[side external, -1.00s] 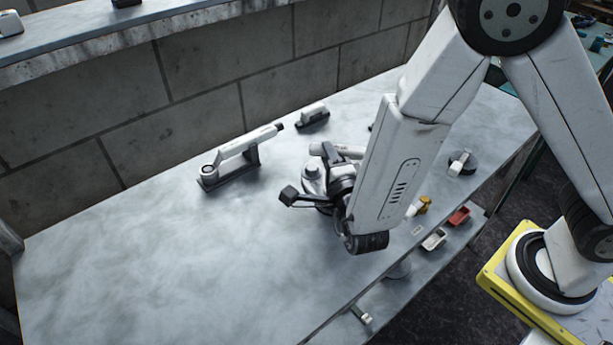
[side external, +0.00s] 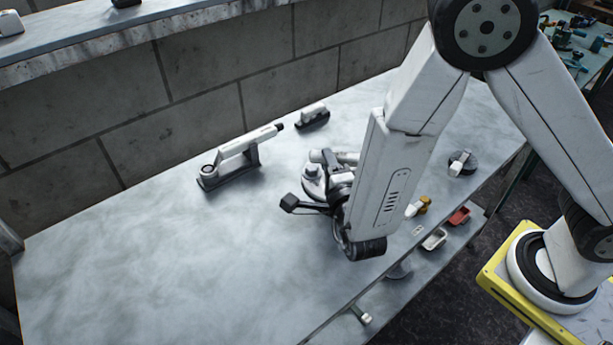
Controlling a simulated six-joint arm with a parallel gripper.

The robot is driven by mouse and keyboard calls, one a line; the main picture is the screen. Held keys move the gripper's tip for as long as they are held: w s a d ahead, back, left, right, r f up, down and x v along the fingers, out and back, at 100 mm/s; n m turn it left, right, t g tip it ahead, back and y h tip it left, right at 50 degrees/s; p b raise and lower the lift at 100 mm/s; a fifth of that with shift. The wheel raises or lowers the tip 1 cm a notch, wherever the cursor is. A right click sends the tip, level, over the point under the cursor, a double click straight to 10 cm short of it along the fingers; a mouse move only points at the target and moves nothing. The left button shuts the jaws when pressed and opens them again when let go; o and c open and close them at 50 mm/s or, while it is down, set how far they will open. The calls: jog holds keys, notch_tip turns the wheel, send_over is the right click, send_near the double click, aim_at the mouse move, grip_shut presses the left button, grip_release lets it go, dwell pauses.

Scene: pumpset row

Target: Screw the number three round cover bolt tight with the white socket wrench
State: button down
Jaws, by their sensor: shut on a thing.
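My gripper (side external: 333,190) is low over the middle of the bench, beside and partly over a white machine with a round, flange-like part (side external: 313,182). It is shut on what appears to be the white socket wrench, which is mostly hidden among the dark jaws and wrist. A pale cylinder (side external: 346,157) shows just behind the gripper. The cover bolt, its number and any contact with the tool cannot be made out from here. A small black box (side external: 289,201) sticks out to the left on a thin arm at my wrist.
A long white unit on a black base (side external: 232,165) stands to the left, with a smaller one (side external: 312,117) behind. The bench's left half (side external: 150,270) is clear.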

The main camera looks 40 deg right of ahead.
jog(key=shift+c, duration=1.8)
grip_release()
jog(key=shift+s, duration=0.15)
jog(key=v, duration=0.7)
jog(key=shift+s+a, duration=0.2)
